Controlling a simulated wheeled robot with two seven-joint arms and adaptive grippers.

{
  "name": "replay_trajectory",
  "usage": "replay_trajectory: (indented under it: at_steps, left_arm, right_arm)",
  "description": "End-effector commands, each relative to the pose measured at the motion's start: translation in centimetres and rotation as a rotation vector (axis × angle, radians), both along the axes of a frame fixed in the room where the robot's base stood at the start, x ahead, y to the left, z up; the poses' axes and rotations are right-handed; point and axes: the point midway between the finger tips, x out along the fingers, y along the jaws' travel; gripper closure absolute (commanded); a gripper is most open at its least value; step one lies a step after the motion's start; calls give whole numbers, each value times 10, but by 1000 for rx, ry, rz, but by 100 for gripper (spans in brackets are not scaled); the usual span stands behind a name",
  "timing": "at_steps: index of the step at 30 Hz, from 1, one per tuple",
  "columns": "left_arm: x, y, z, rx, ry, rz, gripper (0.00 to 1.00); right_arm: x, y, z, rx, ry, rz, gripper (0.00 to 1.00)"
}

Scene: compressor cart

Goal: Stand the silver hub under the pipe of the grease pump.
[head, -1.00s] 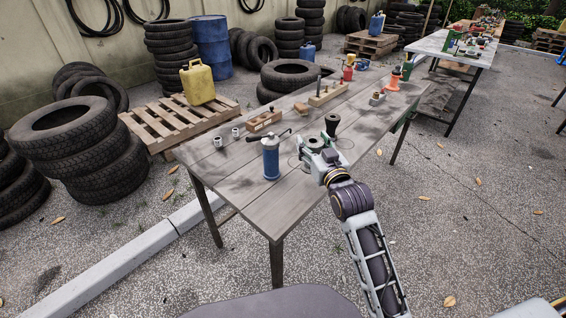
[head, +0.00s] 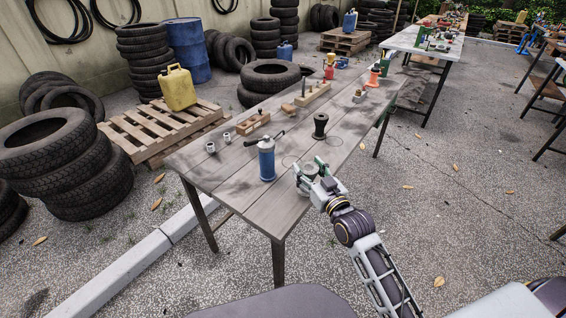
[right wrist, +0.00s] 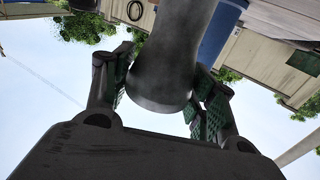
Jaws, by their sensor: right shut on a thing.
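The silver hub (right wrist: 165,60), a flared grey metal piece, is between the fingers of my right gripper (head: 309,174). In the head view the hub (head: 311,169) shows partly, at the table's near right edge; I cannot tell its height above the top. The grease pump (head: 266,162), a blue cylinder with a grey top, stands upright to its left. Its dark pipe (head: 279,136) reaches up and to the right, with no hub under it. Part of the blue pump (right wrist: 222,28) shows behind the hub in the wrist view. My left gripper is out of view.
A black hub (head: 320,125) stands on the table (head: 215,179) behind my right gripper. Two small silver sockets (head: 211,148) and a wooden block (head: 253,123) lie left and behind the pump. Thin rings mark the bare wood. Orange and red items stand farther back.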

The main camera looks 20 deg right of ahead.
Motion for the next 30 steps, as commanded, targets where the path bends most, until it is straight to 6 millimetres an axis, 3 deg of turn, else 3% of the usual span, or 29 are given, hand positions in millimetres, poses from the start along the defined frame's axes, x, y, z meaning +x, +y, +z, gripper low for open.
replay_trajectory:
  at_steps: [14, 30]
  left_arm:
    - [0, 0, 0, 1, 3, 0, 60]
    - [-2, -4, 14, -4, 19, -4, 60]
  right_arm:
    - [8, 1, 1, 1, -4, -1, 81]
    - [55, 8, 2, 1, -6, -1, 81]
